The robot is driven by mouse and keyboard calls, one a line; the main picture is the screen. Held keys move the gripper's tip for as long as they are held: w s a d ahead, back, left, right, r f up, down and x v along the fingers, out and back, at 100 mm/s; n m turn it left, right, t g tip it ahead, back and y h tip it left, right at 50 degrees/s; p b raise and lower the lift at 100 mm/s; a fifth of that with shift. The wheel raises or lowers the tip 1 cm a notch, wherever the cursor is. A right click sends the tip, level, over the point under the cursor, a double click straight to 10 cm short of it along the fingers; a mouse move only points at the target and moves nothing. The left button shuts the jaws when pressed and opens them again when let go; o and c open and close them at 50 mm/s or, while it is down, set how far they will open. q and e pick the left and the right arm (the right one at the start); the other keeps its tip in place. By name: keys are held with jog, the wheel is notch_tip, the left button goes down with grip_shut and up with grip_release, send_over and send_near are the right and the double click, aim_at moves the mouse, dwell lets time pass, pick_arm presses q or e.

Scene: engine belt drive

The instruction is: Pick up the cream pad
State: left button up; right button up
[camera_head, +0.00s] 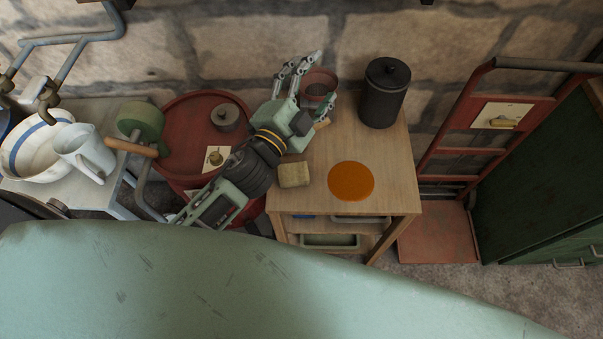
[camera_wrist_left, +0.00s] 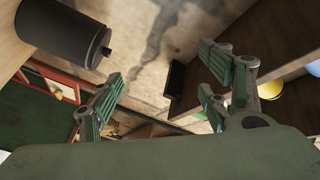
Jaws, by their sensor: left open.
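The cream pad (camera_head: 293,174) is a small beige block lying on the left part of the wooden table (camera_head: 395,185), near its left edge. My left gripper (camera_head: 322,79) is open, with its fingers pointing away toward the wall, beyond the pad and over the back of the table near a reddish pot. My left wrist passes close to the pad in the head view. In the left wrist view the open fingers (camera_wrist_left: 160,85) have nothing between them, and I do not see the pad there. My right gripper is not in view.
An orange disc (camera_head: 351,181) lies right of the pad. A dark lidded canister (camera_head: 384,92) and the reddish pot (camera_head: 321,76) stand at the back. A red drum (camera_head: 180,125) stands left of the table, a red hand truck (camera_head: 455,150) right of it.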

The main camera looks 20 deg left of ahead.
pick_arm(q)
jog(key=s+d+r+m+g+h, duration=0.2)
jog(key=d+r+m+h, duration=0.65)
jog(key=d+m, duration=0.25)
jog(key=s+d+f+m+g+h, duration=0.2)
jog(key=s+d+m+g+h, duration=0.5)
jog(key=m, duration=0.5)
jog(key=m+g+y, duration=0.9)
jog(key=m+y, duration=0.4)
jog(key=y, duration=0.7)
send_over(294, 172)
jog(key=f, duration=2.4)
jog(key=shift+s+a+p, duration=0.2)
jog(key=shift+p, duration=0.1)
jog(key=shift+a+f, duration=0.2)
jog(key=f, duration=0.2)
jog(key=f+p, duration=0.1)
jog(key=f, duration=0.1)
jog(key=f+p, duration=0.1)
jog(key=f, duration=0.1)
jog(key=shift+w+d+f, duration=0.1)
jog(key=shift+d, duration=0.25)
jog(key=shift+f, duration=0.5)
